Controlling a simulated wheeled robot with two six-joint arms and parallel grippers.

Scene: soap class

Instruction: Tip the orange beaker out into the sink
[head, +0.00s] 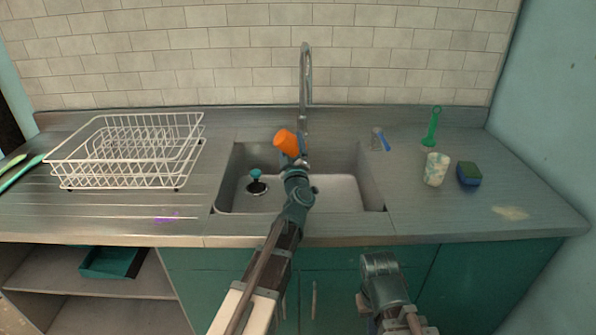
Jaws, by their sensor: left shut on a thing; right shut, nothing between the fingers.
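The orange beaker (286,142) is held up over the back part of the sink, tilted to the left. My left gripper (297,157) is shut on it; the fingertips are partly hidden. The beaker's inside and any contents cannot be made out. The sink (342,198) is a sunken steel basin, with my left arm reaching across its middle. My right gripper (364,305) is shut and empty, low in front of the counter and the teal cupboards.
A white dish rack (128,150) stands left of the sink. The tall faucet (305,85) rises just behind the beaker. A teal-topped plug (256,182) is in the basin.

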